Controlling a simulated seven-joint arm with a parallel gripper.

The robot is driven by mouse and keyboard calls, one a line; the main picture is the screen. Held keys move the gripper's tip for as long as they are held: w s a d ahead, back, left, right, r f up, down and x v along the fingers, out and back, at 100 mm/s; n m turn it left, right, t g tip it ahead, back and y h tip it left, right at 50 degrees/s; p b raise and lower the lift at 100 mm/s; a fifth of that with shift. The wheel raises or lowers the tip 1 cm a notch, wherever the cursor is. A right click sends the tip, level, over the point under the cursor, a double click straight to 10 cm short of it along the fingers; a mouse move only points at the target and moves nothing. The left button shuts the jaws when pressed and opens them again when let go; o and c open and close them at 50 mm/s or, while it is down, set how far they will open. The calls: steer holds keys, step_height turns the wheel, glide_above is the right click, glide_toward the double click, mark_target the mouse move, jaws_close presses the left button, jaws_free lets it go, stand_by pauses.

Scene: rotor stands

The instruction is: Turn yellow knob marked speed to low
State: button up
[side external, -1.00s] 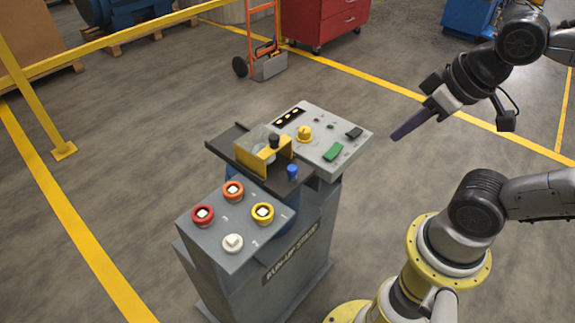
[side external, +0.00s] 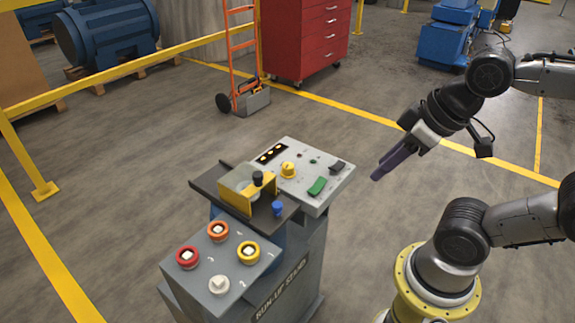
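The yellow knob (side external: 288,170) sits on the light grey sloped panel at the back of the run-up stand (side external: 290,270). Its marking is too small to read. My gripper (side external: 378,176) is to the right of the panel, in the air and apart from it, with its dark purple fingers pointing down and left. From this angle the fingers overlap, so I cannot see a gap between them. Nothing shows held at their tips.
The panel also carries a green rocker (side external: 317,186), a dark switch (side external: 337,168) and small lights. In front are a yellow guard (side external: 235,199), a blue knob (side external: 278,208) and a lower box with red (side external: 187,257), orange, yellow and white knobs.

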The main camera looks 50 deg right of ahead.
steer(key=o, duration=0.4)
steer(key=w+r+n, duration=0.2)
steer(key=r, duration=0.1)
steer(key=shift+w+r, duration=0.1)
steer(key=shift+r, duration=0.2)
steer(key=shift+o, duration=0.2)
steer(key=w+r+n, duration=0.2)
steer(key=w+r, duration=0.1)
steer(key=w, duration=0.1)
steer(key=n+g, duration=0.3)
steer(key=g, duration=0.3)
glide_above(288, 165)
step_height(288, 165, down, 12)
step_height(288, 165, down, 14)
steer(key=shift+r, duration=0.25)
jaws_close()
